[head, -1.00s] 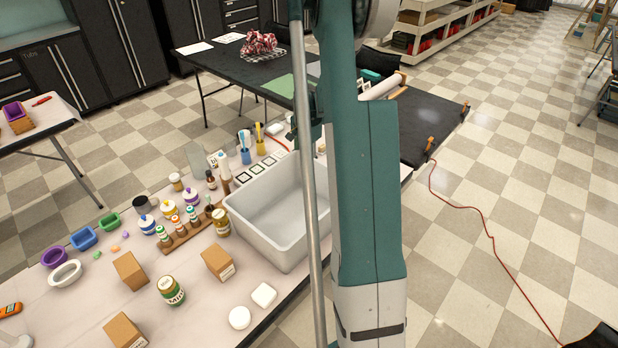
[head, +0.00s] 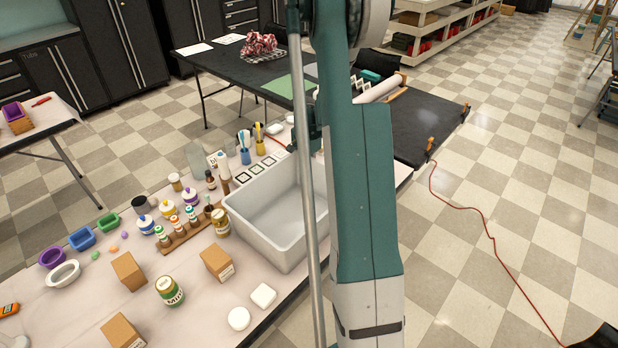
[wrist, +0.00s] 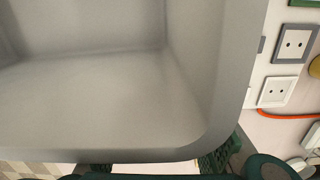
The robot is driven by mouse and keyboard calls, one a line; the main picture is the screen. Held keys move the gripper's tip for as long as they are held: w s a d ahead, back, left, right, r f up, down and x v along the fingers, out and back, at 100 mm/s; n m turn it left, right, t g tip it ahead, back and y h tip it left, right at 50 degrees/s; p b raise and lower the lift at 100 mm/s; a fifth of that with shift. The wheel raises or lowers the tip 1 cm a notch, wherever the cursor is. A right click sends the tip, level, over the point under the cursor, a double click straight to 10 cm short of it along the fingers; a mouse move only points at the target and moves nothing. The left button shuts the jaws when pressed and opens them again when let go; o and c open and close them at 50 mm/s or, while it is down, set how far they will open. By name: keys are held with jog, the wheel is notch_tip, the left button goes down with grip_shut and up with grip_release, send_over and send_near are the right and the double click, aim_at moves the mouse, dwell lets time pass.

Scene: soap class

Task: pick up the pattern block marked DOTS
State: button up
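Several small square pattern blocks lie in a row along the far left rim of the grey basin, one of them a framed block (head: 270,160) in the head view. I cannot read any DOTS label. My gripper (wrist: 157,167) is at the bottom of the wrist view, its green ridged pads wide apart with bare tabletop between them. It is beside the basin, apart from the blocks, and hidden behind my arm in the head view.
The grey basin (head: 240,222) fills much of the wrist view, its wall close to my gripper. An orange cord (wrist: 285,115) runs beside the white-framed block. Brush cups (head: 245,156), bottles and a jar (head: 170,291) crowd the table to the left.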

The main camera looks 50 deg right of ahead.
grip_shut()
jog(key=shift+d+r, duration=0.1)
jog(key=shift+r, duration=0.05)
jog(key=shift+d+r+p, duration=0.15)
jog(key=shift+r+p, duration=0.15)
jog(key=shift+r, duration=0.15)
notch_tip(320, 180, up, 6)
jog(key=shift+f+p, duration=0.2)
jog(key=shift+p, duration=0.35)
jog(key=shift+d+r, duration=0.2)
jog(key=shift+d, duration=0.1)
jog(key=d+p, duration=0.2)
jog(key=d, duration=1.7)
jog(key=shift+f, duration=0.1)
